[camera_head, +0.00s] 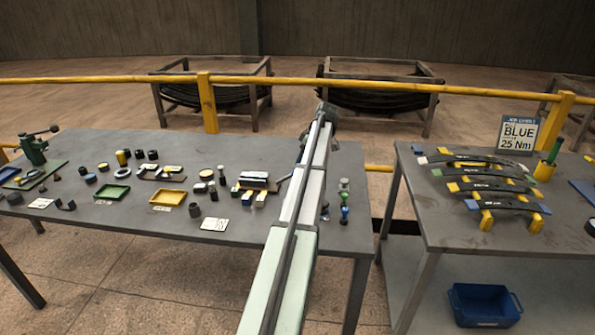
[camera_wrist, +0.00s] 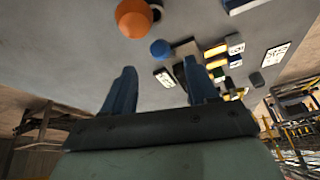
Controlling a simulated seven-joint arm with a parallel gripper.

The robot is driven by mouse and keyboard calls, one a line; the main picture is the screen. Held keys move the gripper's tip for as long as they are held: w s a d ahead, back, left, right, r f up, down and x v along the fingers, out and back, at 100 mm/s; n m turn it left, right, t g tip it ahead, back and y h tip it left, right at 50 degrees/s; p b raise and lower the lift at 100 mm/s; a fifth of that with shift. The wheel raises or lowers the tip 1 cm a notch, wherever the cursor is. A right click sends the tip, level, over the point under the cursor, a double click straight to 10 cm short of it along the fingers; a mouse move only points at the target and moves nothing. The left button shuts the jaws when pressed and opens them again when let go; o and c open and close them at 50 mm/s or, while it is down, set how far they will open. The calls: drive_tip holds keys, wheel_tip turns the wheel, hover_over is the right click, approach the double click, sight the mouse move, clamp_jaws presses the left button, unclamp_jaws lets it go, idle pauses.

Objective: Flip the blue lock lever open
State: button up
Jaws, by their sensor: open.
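I cannot tell for sure which part is the blue lock lever. In the wrist view a round blue knob (camera_wrist: 160,48) shows beyond my gripper (camera_wrist: 159,68), between the lines of its two blue fingers. A larger orange ball (camera_wrist: 133,18) is to its upper left. My gripper is open, with nothing between the fingers, and apart from the knob. In the head view a blue-topped piece (camera_head: 345,214) stands right of my arm at the near right of the left table; whether it is the same knob is unclear. My arm hides part of that table, and my gripper is hard to make out there.
The left table (camera_head: 255,150) holds a yellow tray (camera_head: 168,198), a green tray (camera_head: 112,192), a green vise-like device (camera_head: 35,150) and several small parts. The right table (camera_head: 450,225) carries leaf springs (camera_head: 490,185) and a "BLUE 25 Nm" sign (camera_head: 518,132). A yellow rail (camera_head: 100,80) runs behind.

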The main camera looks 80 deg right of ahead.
sight(287, 177)
drive_tip(key=x, duration=0.6)
drive_tip(key=shift+w+f, duration=0.1)
drive_tip(key=shift+f, duration=0.2)
drive_tip(key=shift+c, duration=0.4)
clamp_jaws()
